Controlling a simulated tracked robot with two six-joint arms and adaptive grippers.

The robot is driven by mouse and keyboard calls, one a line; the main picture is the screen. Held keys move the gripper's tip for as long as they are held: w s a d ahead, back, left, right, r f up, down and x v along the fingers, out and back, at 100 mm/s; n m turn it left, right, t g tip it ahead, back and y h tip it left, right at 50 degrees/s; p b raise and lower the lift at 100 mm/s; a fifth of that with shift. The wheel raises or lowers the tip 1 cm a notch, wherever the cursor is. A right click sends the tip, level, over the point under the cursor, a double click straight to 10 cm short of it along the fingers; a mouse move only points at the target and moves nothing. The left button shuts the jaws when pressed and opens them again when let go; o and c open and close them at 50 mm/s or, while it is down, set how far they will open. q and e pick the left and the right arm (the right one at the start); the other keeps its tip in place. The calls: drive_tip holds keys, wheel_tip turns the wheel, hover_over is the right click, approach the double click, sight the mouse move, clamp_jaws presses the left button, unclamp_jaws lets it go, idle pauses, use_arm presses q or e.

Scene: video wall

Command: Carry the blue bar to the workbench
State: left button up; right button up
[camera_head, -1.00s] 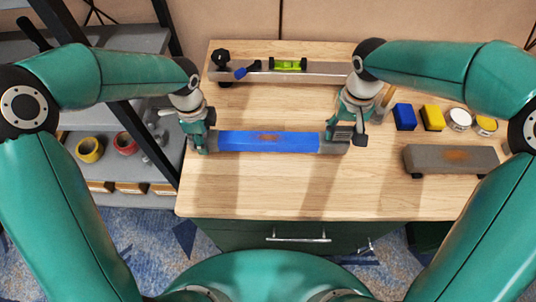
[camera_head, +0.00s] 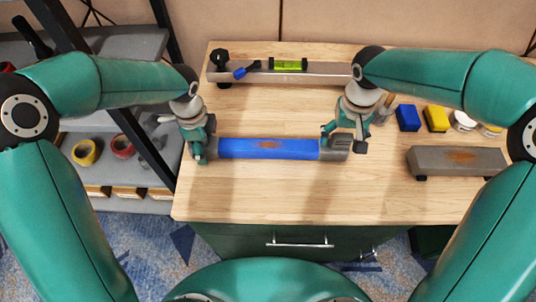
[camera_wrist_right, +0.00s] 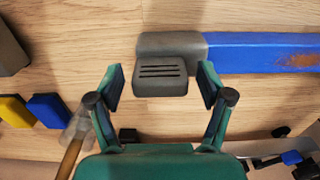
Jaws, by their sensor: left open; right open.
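The blue bar (camera_head: 245,150) lies flat on the wooden workbench (camera_head: 262,200). It has a brown patch in its middle and a grey end block (camera_head: 335,149) with a slotted grip on the right. My left gripper (camera_head: 200,155) is open at the bar's left end and hides that end. My right gripper (camera_head: 345,140) is open at the right end block. In the right wrist view its two fingers stand apart on either side of the slotted grip (camera_wrist_right: 160,82), with the blue length (camera_wrist_right: 255,52) running off to the right.
A grey rail with a green level (camera_head: 289,65) and a blue-handled clamp lies along the back. Blue (camera_head: 408,117) and yellow (camera_head: 436,118) blocks, tins and a grey bar (camera_head: 458,161) are on the right. A shelf with tape rolls (camera_head: 86,152) stands left. The front strip of the bench is clear.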

use_arm(q)
wheel_tip(320, 180, up, 11)
drive_tip(key=shift+w+f, duration=0.1)
drive_tip(key=shift+f, duration=0.05)
drive_tip(key=shift+r, duration=0.5)
use_arm(e)
drive_tip(key=shift+r, duration=0.2)
wheel_tip(320, 180, up, 12)
drive_tip(key=shift+f, duration=0.25)
use_arm(q)
drive_tip(key=shift+r, duration=0.1)
